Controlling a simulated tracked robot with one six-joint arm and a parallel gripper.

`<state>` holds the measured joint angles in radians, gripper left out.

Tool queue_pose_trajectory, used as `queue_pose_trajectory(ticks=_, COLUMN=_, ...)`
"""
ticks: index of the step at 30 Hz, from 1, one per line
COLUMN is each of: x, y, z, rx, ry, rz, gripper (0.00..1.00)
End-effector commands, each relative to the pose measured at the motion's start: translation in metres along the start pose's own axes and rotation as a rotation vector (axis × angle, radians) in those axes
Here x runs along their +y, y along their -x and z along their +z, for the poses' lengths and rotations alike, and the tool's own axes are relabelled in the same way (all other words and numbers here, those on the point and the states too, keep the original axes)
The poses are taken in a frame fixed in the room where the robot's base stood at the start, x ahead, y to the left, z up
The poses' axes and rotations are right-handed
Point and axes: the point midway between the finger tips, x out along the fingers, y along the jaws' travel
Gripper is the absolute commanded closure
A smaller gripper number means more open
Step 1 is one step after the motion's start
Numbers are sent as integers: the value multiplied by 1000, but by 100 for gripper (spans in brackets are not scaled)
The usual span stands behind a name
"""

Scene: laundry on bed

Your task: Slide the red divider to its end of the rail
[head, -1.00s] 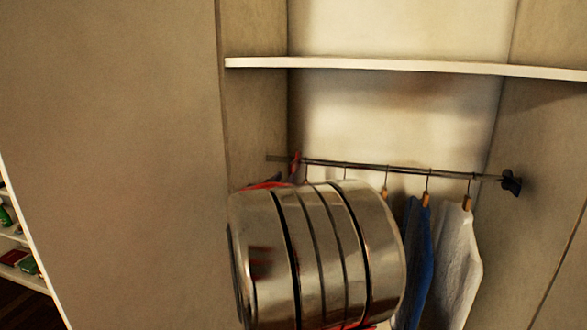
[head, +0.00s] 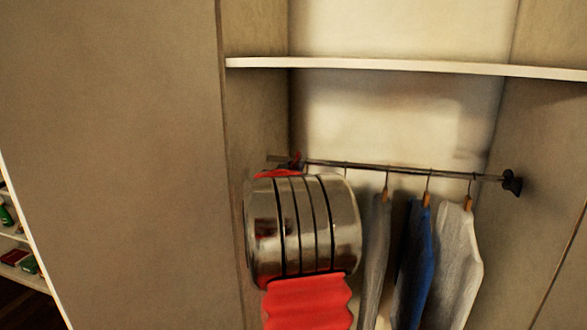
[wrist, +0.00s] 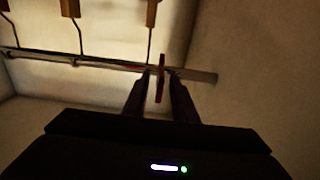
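The red divider (head: 295,160) is on the rail (head: 400,170), near the rail's left end in the head view. In the wrist view the divider (wrist: 161,75) is a thin red upright piece, a short way from the rail's right end. My gripper (wrist: 161,79) is open, with one dark finger on each side of the divider. Narrow gaps show between the divider and the fingers, so I see no firm grip. In the head view my arm's metal wrist part hides most of my gripper.
A grey garment (head: 376,250), a blue garment (head: 414,255) and a white garment (head: 455,260) hang from the rail on the right. A white shelf (head: 400,66) runs above. The closet's left wall (head: 258,120) is close to the divider.

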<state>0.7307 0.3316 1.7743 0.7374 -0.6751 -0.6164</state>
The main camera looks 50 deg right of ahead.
Motion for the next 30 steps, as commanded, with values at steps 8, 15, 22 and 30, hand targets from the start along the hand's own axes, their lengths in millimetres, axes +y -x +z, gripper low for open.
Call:
queue_pose_trajectory(ticks=8, x=0, y=0, z=0, rx=0, ry=0, rz=0, gripper=83)
queue_pose_trajectory(ticks=15, x=1, y=0, z=0, rx=0, ry=0, rz=1, gripper=100)
queue_pose_trajectory(ticks=22, x=1, y=0, z=0, rx=0, ry=0, rz=1, gripper=100)
queue_pose_trajectory(ticks=30, x=1, y=0, z=0, rx=0, ry=0, rz=2, gripper=100)
